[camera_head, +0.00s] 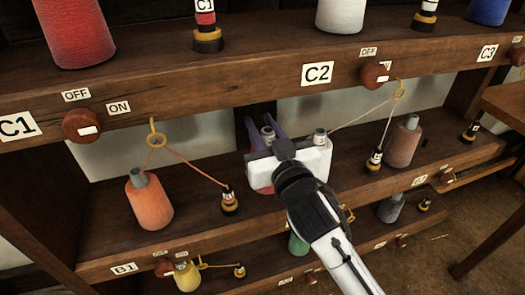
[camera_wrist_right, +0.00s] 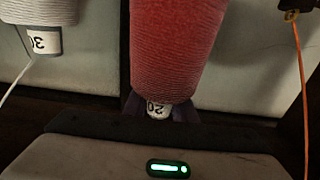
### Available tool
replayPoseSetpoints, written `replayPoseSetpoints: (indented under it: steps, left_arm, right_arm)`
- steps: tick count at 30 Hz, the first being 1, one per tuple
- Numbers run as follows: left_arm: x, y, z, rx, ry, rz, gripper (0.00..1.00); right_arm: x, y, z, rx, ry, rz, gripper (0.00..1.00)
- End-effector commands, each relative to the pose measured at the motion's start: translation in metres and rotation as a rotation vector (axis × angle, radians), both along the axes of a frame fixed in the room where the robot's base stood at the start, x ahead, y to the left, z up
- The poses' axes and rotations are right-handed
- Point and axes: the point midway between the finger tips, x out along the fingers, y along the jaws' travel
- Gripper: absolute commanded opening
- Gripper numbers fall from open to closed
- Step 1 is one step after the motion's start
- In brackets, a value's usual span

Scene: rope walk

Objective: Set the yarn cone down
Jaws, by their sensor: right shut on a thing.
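My right gripper (camera_head: 265,134) is over the middle shelf in the head view, its purple-grey fingers on either side of a cone's tube tip. It is shut on a red yarn cone (camera_head: 262,187), mostly hidden behind my gripper body. In the right wrist view the red cone (camera_wrist_right: 178,45) fills the middle, its white tube end marked 20 (camera_wrist_right: 158,109) held between the dark fingers. Its base is out of that view, and I cannot tell whether it touches the shelf. My left gripper is not in view.
On the middle shelf (camera_head: 110,250), an orange cone (camera_head: 150,205) stands to the left and a brown cone (camera_head: 404,143) to the right. A pale cone (camera_wrist_right: 40,14) with white yarn is close beside the red one. Taut yarns run through yellow rings (camera_head: 156,139) under the upper beam.

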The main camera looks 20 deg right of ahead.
Motion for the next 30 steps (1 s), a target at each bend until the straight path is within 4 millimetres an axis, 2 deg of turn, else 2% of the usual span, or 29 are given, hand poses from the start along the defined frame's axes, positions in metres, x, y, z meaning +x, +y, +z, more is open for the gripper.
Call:
replayPoseSetpoints:
  steps: [3, 8, 21, 22, 24, 30]
  left_arm:
    - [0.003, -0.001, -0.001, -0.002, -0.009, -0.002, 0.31]
    - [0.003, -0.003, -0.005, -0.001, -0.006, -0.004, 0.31]
    - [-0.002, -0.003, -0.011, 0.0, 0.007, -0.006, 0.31]
    - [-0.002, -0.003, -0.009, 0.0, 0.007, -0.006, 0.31]
    - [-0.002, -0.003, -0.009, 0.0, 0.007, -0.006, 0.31]
    - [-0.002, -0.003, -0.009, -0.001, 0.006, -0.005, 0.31]
  right_arm:
    - [0.0, 0.0, -0.022, -0.001, 0.004, -0.001, 0.0]
    - [0.0, 0.0, -0.044, 0.0, 0.001, -0.001, 0.0]
    - [0.0, 0.0, -0.05, 0.0, -0.002, -0.001, 0.0]
    - [0.0, 0.0, -0.05, 0.0, 0.0, -0.001, 0.29]
    - [0.0, 0.0, -0.05, 0.0, 0.0, -0.001, 0.41]
    - [0.0, 0.0, -0.05, -0.001, 0.0, -0.001, 0.43]
